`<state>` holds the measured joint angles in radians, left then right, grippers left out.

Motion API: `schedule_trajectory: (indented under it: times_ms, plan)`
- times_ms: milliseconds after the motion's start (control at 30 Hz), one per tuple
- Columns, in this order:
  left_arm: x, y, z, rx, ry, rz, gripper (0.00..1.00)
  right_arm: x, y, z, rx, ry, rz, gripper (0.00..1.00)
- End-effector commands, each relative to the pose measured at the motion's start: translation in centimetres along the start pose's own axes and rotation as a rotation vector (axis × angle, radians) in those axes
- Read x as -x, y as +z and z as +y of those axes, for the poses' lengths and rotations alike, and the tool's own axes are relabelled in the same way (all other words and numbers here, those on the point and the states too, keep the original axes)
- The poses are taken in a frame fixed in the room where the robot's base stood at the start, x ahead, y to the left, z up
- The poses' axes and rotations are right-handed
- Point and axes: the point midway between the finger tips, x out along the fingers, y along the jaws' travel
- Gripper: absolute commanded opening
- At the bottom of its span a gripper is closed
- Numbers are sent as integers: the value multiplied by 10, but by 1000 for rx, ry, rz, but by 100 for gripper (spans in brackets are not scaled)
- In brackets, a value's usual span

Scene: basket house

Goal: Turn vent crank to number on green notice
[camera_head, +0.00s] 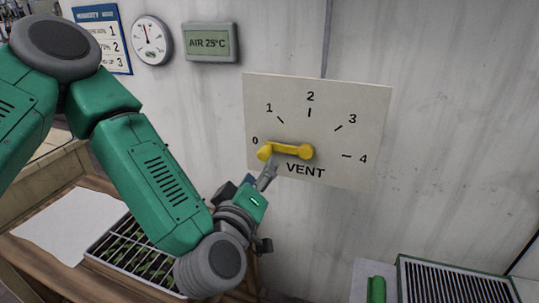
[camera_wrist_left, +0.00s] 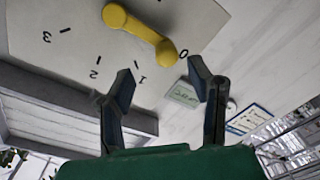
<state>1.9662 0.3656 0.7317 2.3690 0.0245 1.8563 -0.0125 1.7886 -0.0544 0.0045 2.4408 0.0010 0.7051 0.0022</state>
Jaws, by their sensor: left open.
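The yellow vent crank (camera_head: 288,151) is on a pale panel (camera_head: 350,110) marked VENT with a dial from 0 to 4. Its arm reaches left from the pivot and its knob sits by 0. My left gripper (camera_head: 266,176) is just below the knob, partly hidden by its own wrist. In the left wrist view the gripper (camera_wrist_left: 163,82) is open and empty, its fingers spread, and the crank (camera_wrist_left: 140,32) shows beyond the fingertips. I cannot tell whether a finger touches the knob. No notice that is clearly green shows; a blue-headed poster (camera_head: 102,38) lists 1, 2, 3.
A round gauge (camera_head: 152,40) and a grey-green display (camera_head: 209,42) reading AIR 25°C are on the wall. A tray of seedlings (camera_head: 125,250) and a white sheet (camera_head: 70,225) lie on the wooden bench at left. A dark grille (camera_head: 455,280) is at lower right.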

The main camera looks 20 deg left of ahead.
Motion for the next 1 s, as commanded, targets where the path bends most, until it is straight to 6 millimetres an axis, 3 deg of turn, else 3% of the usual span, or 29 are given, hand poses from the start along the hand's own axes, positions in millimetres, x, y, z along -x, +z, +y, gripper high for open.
schedule_trajectory:
  times_ms: [200,400,800,833,933,1000]
  plan:
    - [-46,-3,-5,4,-2,3,47,0,0,0,0,0,1,40]
    - [-70,-2,-4,2,-2,1,47,-2,0,0,1,0,1,40]
    - [-78,0,0,-1,-1,-1,47,-2,0,0,0,0,1,40]
    - [-78,0,-1,0,-1,-1,40,-2,0,0,0,0,1,40]
    - [-78,-1,-2,1,-2,-1,5,-2,0,0,0,0,1,40]
    - [-78,-1,-2,2,0,-1,0,-2,0,0,0,0,1,40]
